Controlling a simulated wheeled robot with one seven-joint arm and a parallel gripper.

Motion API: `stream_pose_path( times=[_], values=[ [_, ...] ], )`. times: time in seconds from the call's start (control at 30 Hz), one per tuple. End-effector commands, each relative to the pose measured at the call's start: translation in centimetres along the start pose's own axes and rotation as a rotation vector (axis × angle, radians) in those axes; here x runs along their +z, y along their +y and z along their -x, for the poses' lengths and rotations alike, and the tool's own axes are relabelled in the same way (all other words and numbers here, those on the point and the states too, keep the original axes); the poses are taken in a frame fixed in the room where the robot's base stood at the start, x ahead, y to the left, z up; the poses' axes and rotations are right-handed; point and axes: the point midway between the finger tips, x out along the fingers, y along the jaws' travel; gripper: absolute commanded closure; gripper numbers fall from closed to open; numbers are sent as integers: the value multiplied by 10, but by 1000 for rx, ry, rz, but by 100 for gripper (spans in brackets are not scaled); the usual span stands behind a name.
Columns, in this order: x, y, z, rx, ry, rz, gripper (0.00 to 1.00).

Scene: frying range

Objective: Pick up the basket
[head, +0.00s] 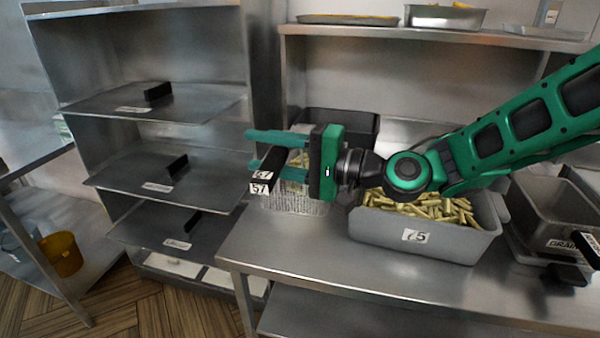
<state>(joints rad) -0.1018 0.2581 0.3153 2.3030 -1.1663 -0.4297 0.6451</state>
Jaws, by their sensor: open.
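The basket is a wire mesh basket (297,204) holding yellow fries, on the steel table just left of a fry-filled bin. Its black handle (272,164) points toward the front left and carries white labels, one reading 57. My gripper (251,150) is open, its green fingers pointing left at the handle. The handle appears to pass across the lower finger, between or close to the fingers; I cannot tell whether they touch. My gripper body hides part of the basket.
A grey bin (455,243) of fries labelled 75 stands on the steel table (310,262). Another metal container (565,213) is at right. A black-rimmed container (352,122) sits behind the basket. A shelf rack (165,165) with black-handled trays stands left; an upper shelf (430,35) runs behind.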

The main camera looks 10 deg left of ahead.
Motion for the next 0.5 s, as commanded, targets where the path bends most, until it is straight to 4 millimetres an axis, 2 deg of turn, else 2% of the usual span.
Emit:
stream_pose_path(
  times=[0.07, 0.2, 0.23, 0.5],
  values=[
    [0, 0, 0, 0, 0, 0, 62],
    [0, 0, 0, 0, 0, 0, 95],
    [0, 0, 0, 1, 1, 0, 100],
    [0, 0, 1, 1, 1, 1, 100]
  ],
)
